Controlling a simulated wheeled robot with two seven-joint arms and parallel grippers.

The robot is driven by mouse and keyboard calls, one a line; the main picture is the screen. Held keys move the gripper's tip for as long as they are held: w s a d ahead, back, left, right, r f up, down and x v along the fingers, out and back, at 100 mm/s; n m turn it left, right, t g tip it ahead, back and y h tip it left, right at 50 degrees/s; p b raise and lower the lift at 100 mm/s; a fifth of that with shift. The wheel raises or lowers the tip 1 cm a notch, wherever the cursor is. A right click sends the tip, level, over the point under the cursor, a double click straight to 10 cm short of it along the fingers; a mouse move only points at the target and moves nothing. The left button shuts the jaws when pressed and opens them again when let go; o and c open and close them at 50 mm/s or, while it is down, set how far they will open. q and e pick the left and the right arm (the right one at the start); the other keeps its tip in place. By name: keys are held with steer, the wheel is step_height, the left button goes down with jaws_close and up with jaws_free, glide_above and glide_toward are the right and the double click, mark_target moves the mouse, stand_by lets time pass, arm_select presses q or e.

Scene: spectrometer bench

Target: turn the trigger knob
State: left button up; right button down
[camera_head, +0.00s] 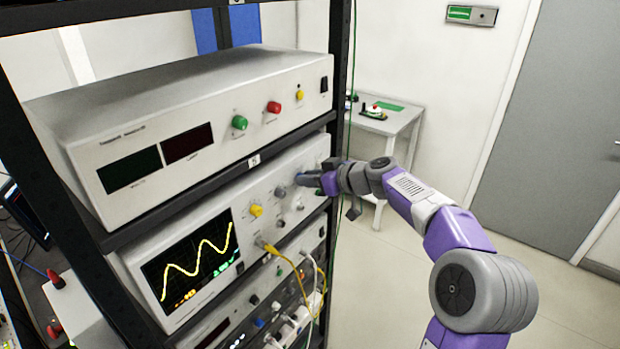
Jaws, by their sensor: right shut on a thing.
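The oscilloscope (130,262) sits in the rack's middle bay, with a yellow sine trace on its screen (190,262). Its front panel has a yellow knob (256,210) and several grey knobs. My right gripper (312,180) reaches in from the right and is at the right part of this panel. It is shut on a small blue-grey knob there, taken to be the trigger knob (302,180), which is partly hidden by the fingers. My left gripper is not in view.
A power supply (190,120) with green, red and yellow terminals sits on the shelf above. Yellow and white cables (290,262) hang below the panel. A black rack post (339,70) stands close to my right wrist. A side table (392,122) stands behind; the floor right is clear.

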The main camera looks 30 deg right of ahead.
steer(key=m+y+b, duration=0.1)
steer(key=m+y, duration=0.1)
steer(key=m, duration=0.3)
steer(key=f+m+y+b, duration=0.1)
steer(key=m+y+b, duration=0.1)
steer(key=m, duration=0.3)
steer(key=d+m+t+y+b, duration=0.1)
steer(key=m+y, duration=0.3)
steer(key=m, duration=0.2)
steer(key=shift+w+f, duration=0.2)
steer(key=shift+f, duration=0.05)
stand_by(0.6)
steer(key=shift+m, duration=0.3)
steer(key=c, duration=1)
jaws_free()
steer(key=shift+o, duration=0.2)
